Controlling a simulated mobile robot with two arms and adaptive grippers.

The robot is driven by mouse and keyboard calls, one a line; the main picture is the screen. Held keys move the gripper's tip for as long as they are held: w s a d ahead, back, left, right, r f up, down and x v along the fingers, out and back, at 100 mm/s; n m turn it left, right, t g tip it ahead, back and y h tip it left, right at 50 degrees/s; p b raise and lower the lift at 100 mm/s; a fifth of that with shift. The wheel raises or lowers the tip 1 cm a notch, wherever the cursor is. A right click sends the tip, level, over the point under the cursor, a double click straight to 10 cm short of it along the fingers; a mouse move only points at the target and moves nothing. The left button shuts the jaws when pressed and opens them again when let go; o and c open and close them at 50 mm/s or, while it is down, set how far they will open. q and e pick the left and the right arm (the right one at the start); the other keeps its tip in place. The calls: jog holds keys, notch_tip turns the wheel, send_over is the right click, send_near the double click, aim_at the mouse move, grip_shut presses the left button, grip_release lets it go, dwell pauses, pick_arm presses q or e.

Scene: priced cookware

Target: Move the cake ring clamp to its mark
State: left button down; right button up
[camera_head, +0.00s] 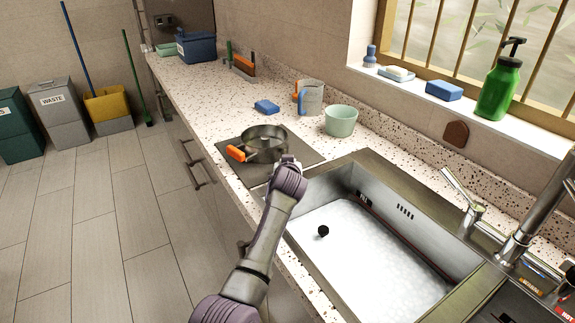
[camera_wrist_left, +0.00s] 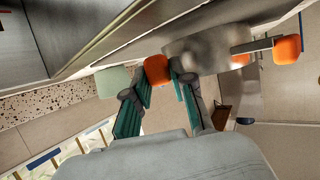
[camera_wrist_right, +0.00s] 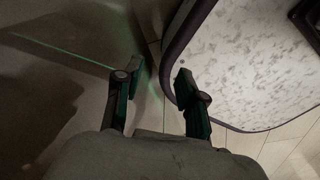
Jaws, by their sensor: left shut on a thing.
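The cake ring clamp (camera_head: 265,145) is a grey metal ring with orange grips. In the head view it is over a dark square mat (camera_head: 302,157) on the counter; I cannot tell whether it touches it. My left gripper (camera_head: 286,161) is at the ring's near right side. In the left wrist view the clamp (camera_wrist_left: 205,48) shows one orange grip between the fingertips of my left gripper (camera_wrist_left: 159,78), which is shut on it. Another orange grip sticks out at the right. My right gripper (camera_wrist_right: 159,76) is open and empty in its wrist view.
A sink (camera_head: 375,170) with foamy water lies right of the mat. A green bowl (camera_head: 341,121), a grey jug (camera_head: 312,98) and a blue sponge (camera_head: 267,106) stand behind the clamp. A faucet (camera_head: 525,215) rises at the right. The counter's far left stretch has free room.

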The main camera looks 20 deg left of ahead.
pick_arm(q)
jog(key=shift+d, duration=0.1)
jog(key=c, duration=1.2)
grip_release()
jog(key=shift+c, duration=0.2)
jog(key=shift+r, duration=0.1)
notch_tip(320, 180, up, 10)
jog(key=shift+f, duration=0.1)
